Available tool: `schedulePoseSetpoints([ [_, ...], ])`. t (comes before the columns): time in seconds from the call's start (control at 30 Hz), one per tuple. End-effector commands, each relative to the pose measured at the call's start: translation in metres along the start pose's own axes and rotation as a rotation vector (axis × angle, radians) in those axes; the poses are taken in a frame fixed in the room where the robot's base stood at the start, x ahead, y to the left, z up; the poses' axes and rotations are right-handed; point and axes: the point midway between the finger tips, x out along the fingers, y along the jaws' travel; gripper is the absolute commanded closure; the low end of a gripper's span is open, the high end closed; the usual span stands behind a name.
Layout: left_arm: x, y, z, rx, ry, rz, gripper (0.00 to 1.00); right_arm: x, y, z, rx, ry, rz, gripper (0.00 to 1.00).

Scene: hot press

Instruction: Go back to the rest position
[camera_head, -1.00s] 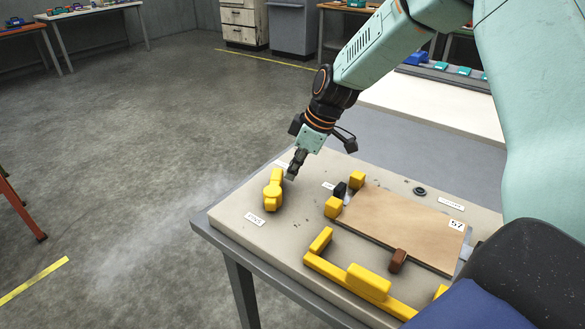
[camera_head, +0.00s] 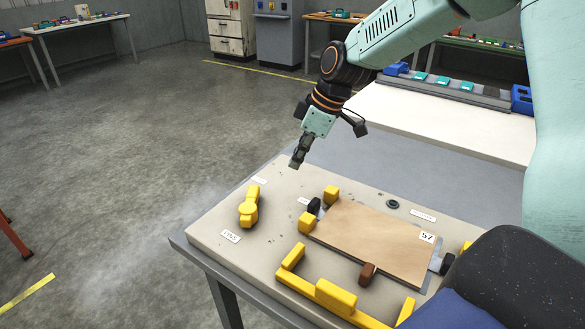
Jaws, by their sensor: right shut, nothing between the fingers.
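My right gripper (camera_head: 297,160) hangs from the mint-green arm in the upper middle of the head view. It is shut and empty, pointing down above the far left part of the press table. It is apart from the yellow handle (camera_head: 248,208), which stands on the beige table top to its lower left. My left gripper is not in view.
The beige table top (camera_head: 205,235) carries a brown board (camera_head: 375,240) marked 57, with several yellow blocks around it. A yellow bracket (camera_head: 335,297) lies along the front. A white table (camera_head: 440,120) stands behind. The floor at left is clear.

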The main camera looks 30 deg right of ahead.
Motion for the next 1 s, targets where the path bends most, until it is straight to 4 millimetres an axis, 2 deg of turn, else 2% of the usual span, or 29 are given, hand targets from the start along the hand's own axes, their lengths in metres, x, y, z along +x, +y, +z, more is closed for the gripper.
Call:
schedulePoseSetpoints([
  [0.17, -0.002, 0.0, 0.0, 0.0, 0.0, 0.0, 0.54, -0.011, 0.0, 0.001, 0.001, 0.0, -0.001, 1.0],
  [0.77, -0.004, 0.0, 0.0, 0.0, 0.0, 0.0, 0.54, -0.014, 0.001, 0.002, 0.0, -0.001, -0.001, 1.0],
  [0.87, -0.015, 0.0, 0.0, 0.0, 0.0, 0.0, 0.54, -0.025, 0.001, -0.002, 0.0, -0.001, -0.001, 1.0],
  [1.0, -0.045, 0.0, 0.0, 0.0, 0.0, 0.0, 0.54, -0.052, 0.001, -0.013, 0.0, -0.001, 0.0, 1.0],
])
